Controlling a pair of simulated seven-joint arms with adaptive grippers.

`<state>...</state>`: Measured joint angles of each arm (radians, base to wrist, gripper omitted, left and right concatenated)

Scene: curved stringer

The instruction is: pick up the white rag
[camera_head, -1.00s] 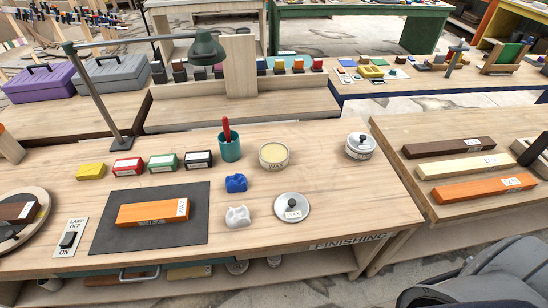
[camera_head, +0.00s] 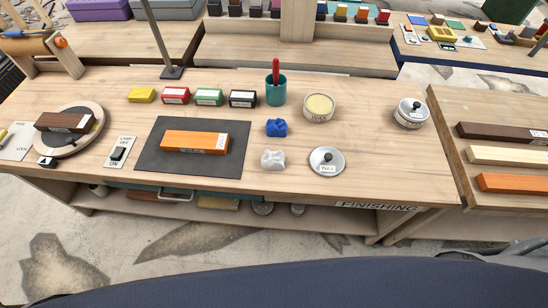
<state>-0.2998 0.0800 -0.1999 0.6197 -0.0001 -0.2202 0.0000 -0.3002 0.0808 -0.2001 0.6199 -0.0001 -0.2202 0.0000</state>
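The white rag (camera_head: 272,160) lies crumpled on the wooden bench, right of the dark mat and just below the blue rag (camera_head: 276,128). The silver lid (camera_head: 326,161) lies to its right, apart from it. Neither of my grippers can be made out in this view.
An orange block (camera_head: 194,142) lies on the dark mat (camera_head: 150,160). A lamp switch (camera_head: 119,152) and a round turntable (camera_head: 90,131) are at left.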

